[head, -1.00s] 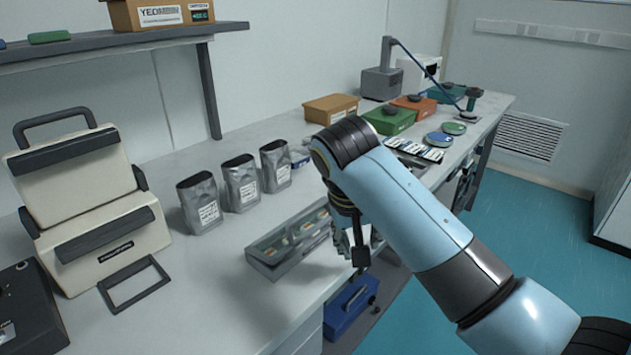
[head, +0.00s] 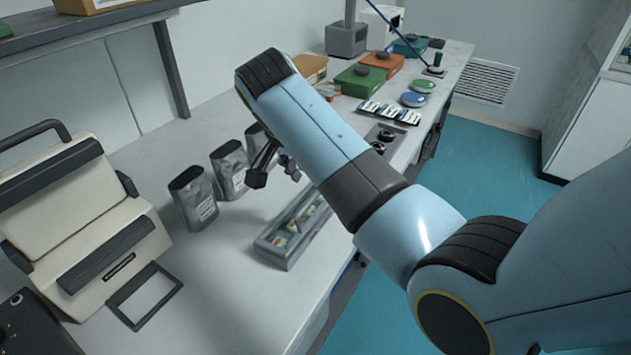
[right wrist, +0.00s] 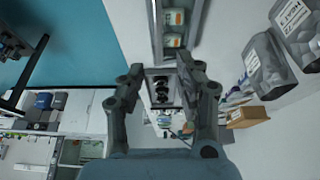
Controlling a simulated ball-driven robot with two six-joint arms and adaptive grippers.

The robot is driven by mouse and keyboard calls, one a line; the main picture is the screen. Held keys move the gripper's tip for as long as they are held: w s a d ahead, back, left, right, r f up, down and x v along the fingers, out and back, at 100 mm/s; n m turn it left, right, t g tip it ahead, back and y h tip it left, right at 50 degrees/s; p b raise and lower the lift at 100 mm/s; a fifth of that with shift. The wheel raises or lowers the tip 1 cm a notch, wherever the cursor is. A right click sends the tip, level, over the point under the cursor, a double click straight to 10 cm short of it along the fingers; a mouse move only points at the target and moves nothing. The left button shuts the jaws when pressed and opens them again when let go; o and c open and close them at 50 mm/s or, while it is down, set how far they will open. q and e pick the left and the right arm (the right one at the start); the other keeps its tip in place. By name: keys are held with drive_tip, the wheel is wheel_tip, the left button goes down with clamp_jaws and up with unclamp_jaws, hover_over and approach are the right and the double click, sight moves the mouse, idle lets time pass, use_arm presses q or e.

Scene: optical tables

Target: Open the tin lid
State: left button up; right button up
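I cannot tell for sure which thing is the tin. A long grey case (head: 285,258) with small containers inside lies near the bench's front edge, and it also shows in the right wrist view (right wrist: 157,32). My right gripper (head: 273,172) is above the bench, behind the case and close to the foil pouches. In the right wrist view its two fingers (right wrist: 158,75) are wide apart, with nothing held. A dark tray with round black pieces (right wrist: 161,90) shows beyond the gap between them. My left gripper is out of view.
Silver pouches (head: 196,200) stand along the back. A cream instrument (head: 85,225) stands at left. Green (head: 359,80) and orange (head: 382,64) boxes, and round green and blue discs (head: 413,99), sit at the far end. Bench is bare between pouches and case.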

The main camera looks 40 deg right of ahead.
sight(316, 193)
drive_tip(key=x, duration=0.4)
drive_tip(key=shift+d+f, duration=0.2)
drive_tip(key=shift+f, duration=0.1)
drive_tip(key=shift+d+f, duration=0.1)
drive_tip(key=shift+f, duration=0.25)
drive_tip(key=shift+w+d+f, duration=0.1)
drive_tip(key=shift+f, duration=0.15)
drive_tip(key=c, duration=0.4)
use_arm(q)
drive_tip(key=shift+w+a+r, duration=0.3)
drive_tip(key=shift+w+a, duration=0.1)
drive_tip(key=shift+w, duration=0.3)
use_arm(e)
clamp_jaws()
